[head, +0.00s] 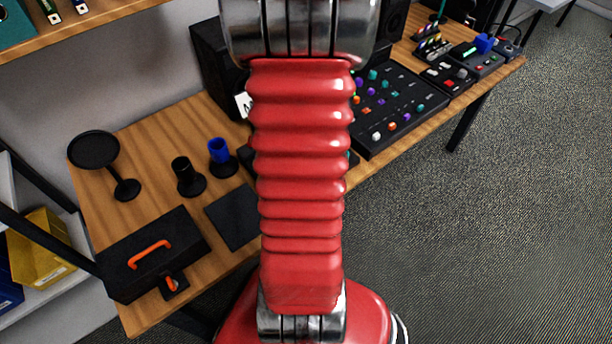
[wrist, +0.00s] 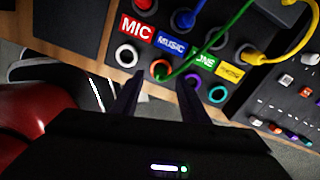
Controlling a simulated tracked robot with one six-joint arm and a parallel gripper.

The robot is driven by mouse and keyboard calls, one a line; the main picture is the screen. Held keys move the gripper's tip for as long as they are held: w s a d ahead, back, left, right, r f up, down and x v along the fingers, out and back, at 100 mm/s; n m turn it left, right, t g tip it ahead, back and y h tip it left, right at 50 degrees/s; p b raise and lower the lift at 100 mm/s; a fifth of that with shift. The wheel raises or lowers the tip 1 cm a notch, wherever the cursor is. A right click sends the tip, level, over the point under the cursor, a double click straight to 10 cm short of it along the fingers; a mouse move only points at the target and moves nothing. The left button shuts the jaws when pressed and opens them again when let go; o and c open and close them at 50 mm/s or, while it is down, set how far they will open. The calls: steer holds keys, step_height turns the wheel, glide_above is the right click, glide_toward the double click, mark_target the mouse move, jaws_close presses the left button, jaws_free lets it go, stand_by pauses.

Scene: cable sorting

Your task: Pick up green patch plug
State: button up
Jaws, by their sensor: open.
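In the wrist view a green cable (wrist: 228,27) runs from the top edge down and left across the panel. Its lower end lies by an orange-ringed socket (wrist: 160,69); I cannot clearly tell the plug body from the cable there. My gripper (wrist: 159,80) is open, its two dark fingers reaching up the picture on either side of that socket. Nothing shows held between them. In the head view my red arm stands in the middle and the gripper is hidden.
The panel has a red MIC label (wrist: 135,27), a blue label (wrist: 170,43), a green label (wrist: 205,60) and a yellow label (wrist: 230,71). A yellow cable (wrist: 278,55) loops at the right. A knob mixer (head: 395,105) sits on the wooden table (head: 145,135).

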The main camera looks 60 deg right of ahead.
steer(key=shift+f, duration=2.15)
steer(key=shift+c, duration=0.2)
jaws_close()
